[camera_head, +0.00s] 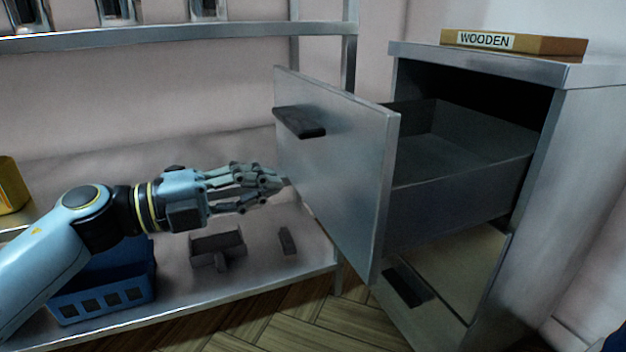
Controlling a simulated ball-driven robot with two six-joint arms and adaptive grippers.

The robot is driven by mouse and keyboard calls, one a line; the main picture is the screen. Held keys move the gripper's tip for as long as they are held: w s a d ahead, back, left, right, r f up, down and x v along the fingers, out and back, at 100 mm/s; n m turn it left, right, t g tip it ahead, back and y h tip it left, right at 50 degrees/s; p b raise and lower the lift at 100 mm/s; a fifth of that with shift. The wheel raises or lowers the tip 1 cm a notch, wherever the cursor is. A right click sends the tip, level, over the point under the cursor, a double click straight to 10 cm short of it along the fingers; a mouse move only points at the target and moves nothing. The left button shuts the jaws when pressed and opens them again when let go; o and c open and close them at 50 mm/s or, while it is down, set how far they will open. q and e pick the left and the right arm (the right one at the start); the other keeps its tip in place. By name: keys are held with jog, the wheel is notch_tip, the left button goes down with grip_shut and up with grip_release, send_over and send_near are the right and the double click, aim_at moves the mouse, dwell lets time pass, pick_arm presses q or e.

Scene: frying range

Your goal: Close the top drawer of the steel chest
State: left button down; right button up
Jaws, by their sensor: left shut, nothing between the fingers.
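The steel chest (590,125) stands at the right. Its top drawer (350,175) is pulled well out, and the inside looks empty. A dark handle (299,122) sits on the upper part of the drawer front. My left gripper (284,183) is shut and empty, with its fingertips at the left edge of the drawer front, below the handle. I cannot tell whether the tips touch the panel. My right gripper is not in view.
A lower drawer with a dark handle (408,287) is below. A block labelled WOODEN (515,42) lies on the chest top. A metal shelf (180,33) stands behind, with a blue crate (105,290) and dark pieces (217,247) on its lower level. Wooden floor (290,325) shows in front.

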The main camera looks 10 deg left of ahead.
aim_at(326, 173)
pick_arm(q)
jog(key=b+x, duration=0.1)
jog(key=x, duration=0.5)
jog(key=shift+f, duration=0.1)
jog(key=shift+w+d, duration=0.35)
jog(key=shift+d, duration=0.1)
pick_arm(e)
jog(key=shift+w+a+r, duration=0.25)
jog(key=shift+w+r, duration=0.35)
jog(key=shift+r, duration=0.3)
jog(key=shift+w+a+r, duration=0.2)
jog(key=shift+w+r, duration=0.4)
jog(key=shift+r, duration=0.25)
pick_arm(q)
jog(key=shift+w, duration=0.15)
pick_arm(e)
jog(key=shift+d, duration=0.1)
